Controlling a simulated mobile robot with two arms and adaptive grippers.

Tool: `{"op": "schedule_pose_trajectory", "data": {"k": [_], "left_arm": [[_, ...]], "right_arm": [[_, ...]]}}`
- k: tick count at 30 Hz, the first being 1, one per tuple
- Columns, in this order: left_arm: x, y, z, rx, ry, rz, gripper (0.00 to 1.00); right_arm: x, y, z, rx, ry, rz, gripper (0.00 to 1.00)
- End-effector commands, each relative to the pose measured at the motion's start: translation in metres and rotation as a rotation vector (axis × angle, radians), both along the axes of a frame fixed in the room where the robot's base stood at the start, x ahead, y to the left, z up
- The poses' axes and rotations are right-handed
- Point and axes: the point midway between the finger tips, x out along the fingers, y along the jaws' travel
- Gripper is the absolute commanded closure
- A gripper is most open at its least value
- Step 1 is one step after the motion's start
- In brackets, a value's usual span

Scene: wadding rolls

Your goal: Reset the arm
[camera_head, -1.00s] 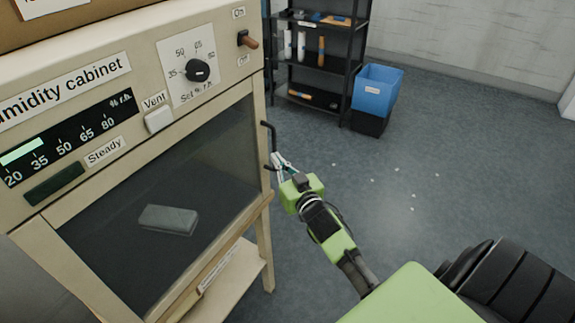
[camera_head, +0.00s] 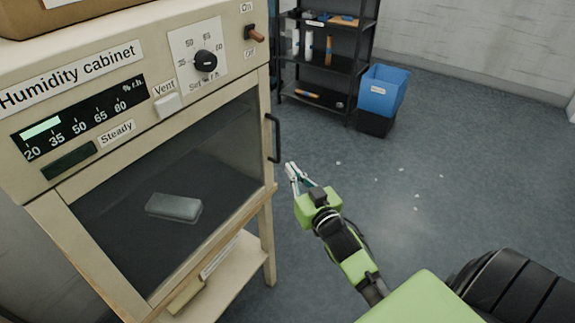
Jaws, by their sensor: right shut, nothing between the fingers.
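My right gripper (camera_head: 299,176) is on a green and black arm that comes in from the lower right. It is shut and empty, a little to the right of the black door handle (camera_head: 274,138) and apart from it. The cream humidity cabinet (camera_head: 150,60) fills the left side. Its glass door is shut, and a grey block (camera_head: 174,207) lies behind the glass. My left gripper is not in view.
A black shelf rack (camera_head: 322,62) with several rolls stands at the back. A blue bin (camera_head: 383,90) sits on a black one beside it. White scraps (camera_head: 402,170) are scattered on the grey floor. The floor right of the cabinet is mostly clear.

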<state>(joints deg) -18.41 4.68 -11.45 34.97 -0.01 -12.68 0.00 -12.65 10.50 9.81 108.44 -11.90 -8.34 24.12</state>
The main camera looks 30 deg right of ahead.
Motion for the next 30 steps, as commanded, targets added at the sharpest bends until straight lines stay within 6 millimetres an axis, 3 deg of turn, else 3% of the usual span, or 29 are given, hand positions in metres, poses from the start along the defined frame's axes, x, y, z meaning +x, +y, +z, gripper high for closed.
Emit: {"op": "schedule_pose_trajectory", "data": {"k": [3,9,20,23,25,30], "left_arm": [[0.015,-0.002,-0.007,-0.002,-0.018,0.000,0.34],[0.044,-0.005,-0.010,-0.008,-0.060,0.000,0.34],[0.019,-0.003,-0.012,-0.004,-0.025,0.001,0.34],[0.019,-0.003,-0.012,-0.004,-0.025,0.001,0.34],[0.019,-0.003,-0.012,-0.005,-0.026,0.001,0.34],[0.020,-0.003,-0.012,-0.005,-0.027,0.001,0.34]], "right_arm": [[-0.022,0.004,-0.003,0.001,0.002,-0.001,1.00],[-0.047,0.009,-0.002,-0.001,0.002,-0.001,1.00],[-0.054,0.010,-0.005,0.002,0.011,-0.001,1.00],[-0.052,0.012,-0.033,0.010,0.060,0.000,1.00],[-0.053,0.015,-0.069,0.018,0.126,0.003,1.00],[-0.071,0.032,-0.193,0.037,0.354,0.025,1.00]]}}
